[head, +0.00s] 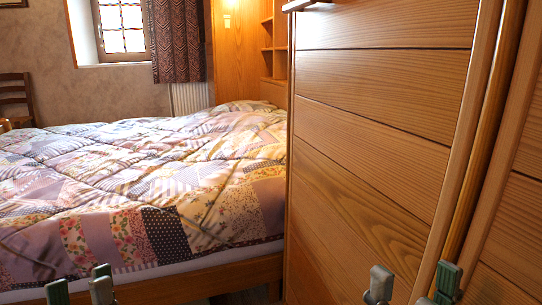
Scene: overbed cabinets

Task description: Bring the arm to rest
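My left gripper (79,283) shows at the bottom left edge, in front of the bed. Its two fingertips with green pads stand apart with nothing between them. My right gripper (412,281) shows at the bottom right, in front of the wooden cabinet (375,150). Its fingertips are also apart, and I see nothing held between them. Both arms are below the picture and hidden. I cannot tell whether the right fingertips touch the cabinet front.
A bed with a patchwork quilt (150,190) fills the left and middle. The tall cabinet, with long vertical wooden handles (470,150), stands close on the right. Open shelves (267,40), a curtain (178,40) and a chair (15,95) are farther back.

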